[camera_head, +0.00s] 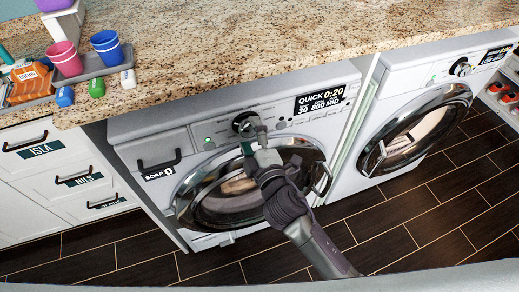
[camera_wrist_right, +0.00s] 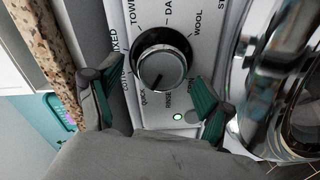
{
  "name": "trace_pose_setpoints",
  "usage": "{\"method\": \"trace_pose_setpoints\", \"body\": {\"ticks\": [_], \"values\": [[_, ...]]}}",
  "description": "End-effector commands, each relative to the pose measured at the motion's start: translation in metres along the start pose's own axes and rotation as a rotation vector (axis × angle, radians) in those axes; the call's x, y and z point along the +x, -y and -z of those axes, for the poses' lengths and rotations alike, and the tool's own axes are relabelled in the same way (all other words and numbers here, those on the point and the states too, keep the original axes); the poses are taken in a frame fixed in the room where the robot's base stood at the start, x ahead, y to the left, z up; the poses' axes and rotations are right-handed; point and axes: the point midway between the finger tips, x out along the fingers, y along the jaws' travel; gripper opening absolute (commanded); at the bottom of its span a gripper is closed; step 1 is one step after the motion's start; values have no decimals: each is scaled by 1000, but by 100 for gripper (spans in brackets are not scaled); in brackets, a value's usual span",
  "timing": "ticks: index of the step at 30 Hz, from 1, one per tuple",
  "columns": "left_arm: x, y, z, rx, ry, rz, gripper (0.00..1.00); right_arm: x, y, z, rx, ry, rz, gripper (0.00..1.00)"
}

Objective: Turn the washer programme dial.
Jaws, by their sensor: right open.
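The left washer (camera_head: 290,110) has a round programme dial (camera_head: 243,121) on its front panel, partly behind my right gripper. In the right wrist view the dial (camera_wrist_right: 161,66) has a black ring and a grey face. Its pointer line aims at the QUICK label, and the washer's display (camera_head: 320,100) reads QUICK 0:20. My right gripper (camera_head: 254,138) is open and empty in front of the panel. In the wrist view its green-padded fingers (camera_wrist_right: 150,84) stand apart, toward either side of the dial's lower part. I cannot tell whether either touches it. My left gripper is not in view.
A granite counter (camera_head: 240,45) overhangs the washers. The left washer's round door (camera_head: 215,205) is below the dial. A second washer (camera_head: 425,105) stands to the right. White drawers (camera_head: 60,165) are at the left. The dark tiled floor (camera_head: 430,225) in front is clear.

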Motion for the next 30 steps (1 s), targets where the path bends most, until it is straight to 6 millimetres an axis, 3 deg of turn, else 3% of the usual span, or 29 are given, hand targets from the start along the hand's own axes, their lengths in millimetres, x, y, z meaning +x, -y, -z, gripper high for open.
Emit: {"method": "trace_pose_setpoints", "body": {"ticks": [6, 12, 18, 30], "values": [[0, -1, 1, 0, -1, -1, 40, -50, 1, -1, 2, 2, 2, 80], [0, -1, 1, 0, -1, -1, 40, -83, 0, 0, 2, 1, 0, 80], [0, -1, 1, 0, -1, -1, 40, -95, -1, 0, 1, 0, -2, 80], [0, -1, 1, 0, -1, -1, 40, -96, -1, 0, 0, 0, -2, 80]]}}
